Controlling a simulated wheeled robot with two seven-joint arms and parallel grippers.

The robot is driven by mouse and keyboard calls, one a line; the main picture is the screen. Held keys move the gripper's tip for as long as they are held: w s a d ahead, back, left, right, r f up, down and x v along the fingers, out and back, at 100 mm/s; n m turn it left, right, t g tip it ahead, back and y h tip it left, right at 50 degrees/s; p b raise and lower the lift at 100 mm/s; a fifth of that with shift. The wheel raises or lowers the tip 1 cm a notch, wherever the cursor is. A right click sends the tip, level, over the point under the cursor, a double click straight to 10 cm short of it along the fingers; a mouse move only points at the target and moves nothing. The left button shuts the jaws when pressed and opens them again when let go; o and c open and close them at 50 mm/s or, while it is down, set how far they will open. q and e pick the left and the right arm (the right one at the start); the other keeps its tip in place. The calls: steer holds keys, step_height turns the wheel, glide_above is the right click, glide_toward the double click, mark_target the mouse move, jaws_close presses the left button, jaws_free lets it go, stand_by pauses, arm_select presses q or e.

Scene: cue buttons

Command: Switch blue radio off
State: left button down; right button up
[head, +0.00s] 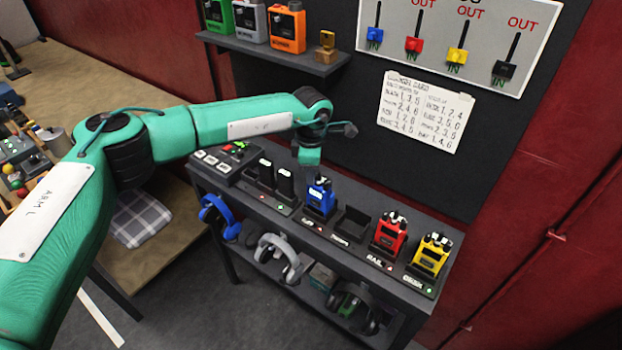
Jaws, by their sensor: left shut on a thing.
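The blue radio (320,198) stands upright in a dark charging slot on the grey bench. It has a pale label on its front. My left arm reaches in from the left, and my left gripper (312,172) points down at the top of the blue radio. The gripper is shut on the top part of the radio. The fingertips are small here and hide most of that top, so the knob's position cannot be read. My right gripper is not in view.
A red radio (389,234) and a yellow radio (431,256) stand to the right, past an empty slot (353,223). Dark radios (285,181) stand to the left. Headsets (278,252) hang or lie below. A shelf (275,55) and lever panel (455,45) are above.

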arm_select(q)
steer(key=shift+n+b, duration=0.3)
steer(key=shift+n, duration=0.1)
steer(key=c, duration=1.4)
jaws_free()
step_height(320, 180, up, 14)
steer(key=b, duration=0.4)
steer(key=shift+s, duration=0.2)
